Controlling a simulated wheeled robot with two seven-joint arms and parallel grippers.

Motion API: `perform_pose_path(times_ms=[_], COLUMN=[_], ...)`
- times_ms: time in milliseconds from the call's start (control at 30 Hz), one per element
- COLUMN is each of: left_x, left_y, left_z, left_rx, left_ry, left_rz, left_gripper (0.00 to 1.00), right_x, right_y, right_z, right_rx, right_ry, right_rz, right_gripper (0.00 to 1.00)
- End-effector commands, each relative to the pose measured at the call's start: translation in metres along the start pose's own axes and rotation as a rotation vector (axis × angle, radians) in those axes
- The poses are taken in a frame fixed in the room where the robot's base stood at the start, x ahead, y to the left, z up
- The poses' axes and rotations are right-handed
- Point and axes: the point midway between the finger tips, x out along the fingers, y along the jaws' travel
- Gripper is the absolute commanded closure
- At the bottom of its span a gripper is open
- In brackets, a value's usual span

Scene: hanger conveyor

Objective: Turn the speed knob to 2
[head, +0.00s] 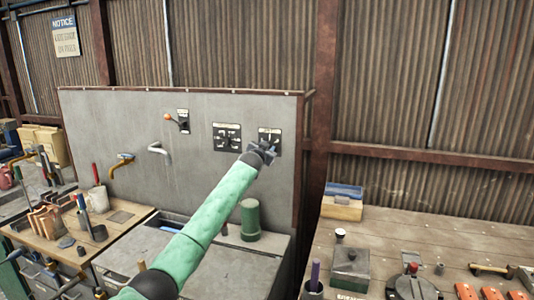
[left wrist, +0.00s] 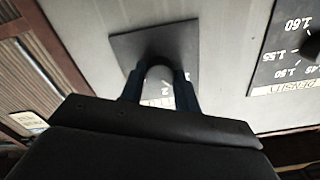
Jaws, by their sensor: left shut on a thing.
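The speed knob's dark square plate (head: 270,133) is on the grey panel, the rightmost of the control plates in the head view. The same plate is near the top middle of the left wrist view (left wrist: 188,38). My left gripper (head: 266,149) is at this plate, its two dark fingers closed on the knob in the left wrist view (left wrist: 160,76). The knob is mostly hidden by fingers and shadow, so I cannot read its pointer. My right gripper is not in view.
A density dial plate (head: 227,137) is just left of the speed plate; it also shows in the left wrist view (left wrist: 285,60). An orange-ball lever (head: 170,118) is farther left. A green cylinder (head: 250,220) stands below on the grey cabinet. A wooden bench (head: 400,235) is at right.

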Motion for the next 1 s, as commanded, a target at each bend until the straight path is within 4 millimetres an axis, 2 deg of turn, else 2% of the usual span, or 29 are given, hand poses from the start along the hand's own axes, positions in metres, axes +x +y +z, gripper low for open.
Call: perform_pose_path(times_ms=[200, 500, 1000], left_x=[0.000, 0.000, 0.000], left_y=[0.000, 0.000, 0.000], left_z=[0.001, 0.000, 0.001], left_rx=[0.207, 0.446, 0.625], left_ry=[0.000, 0.000, -0.001], left_rz=[0.000, 0.000, 0.001], left_gripper=[0.91, 0.91, 0.91], right_x=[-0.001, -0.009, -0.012], right_y=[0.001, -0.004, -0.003], right_z=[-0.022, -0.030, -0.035], right_rx=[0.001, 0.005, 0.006], right_ry=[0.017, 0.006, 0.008], right_rz=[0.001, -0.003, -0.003], right_gripper=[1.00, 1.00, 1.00])
